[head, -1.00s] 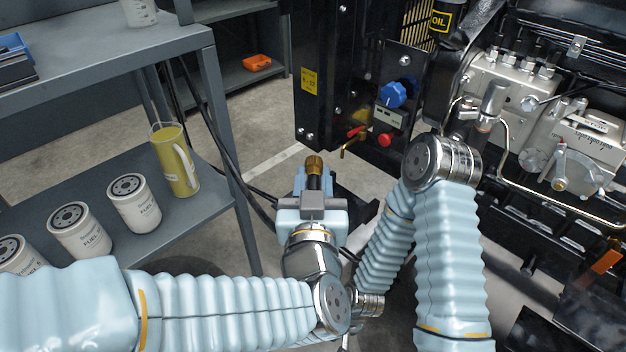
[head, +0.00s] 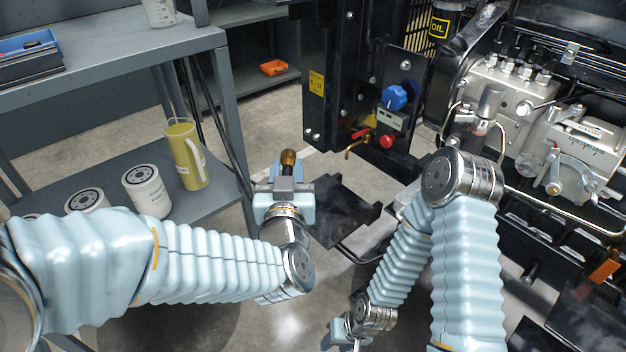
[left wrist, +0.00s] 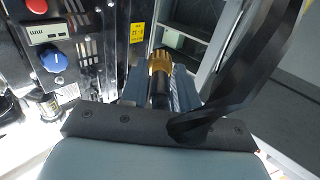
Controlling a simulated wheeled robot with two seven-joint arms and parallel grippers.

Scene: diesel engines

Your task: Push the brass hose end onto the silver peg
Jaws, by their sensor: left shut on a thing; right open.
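The brass hose end (head: 288,158) points up and away from my left gripper (head: 286,182), which is shut on the dark hose just behind it. In the left wrist view the ribbed brass end (left wrist: 160,62) sticks out beyond the fingers, with the black hose between them. It is in the air, apart from the black engine panel (head: 385,125). A small silver fitting (head: 405,65) shows on that panel above the blue knob; I cannot tell whether it is the peg. My right gripper (head: 345,334) is low at the bottom edge, small and partly cut off, open and empty.
The panel carries a blue knob (head: 396,96), a red knob (head: 387,141) and a brass tap (head: 357,146). A grey shelf on the left holds a yellow jug (head: 185,155) and white filters (head: 146,190). A dark flat plate (head: 340,212) lies right of my left gripper.

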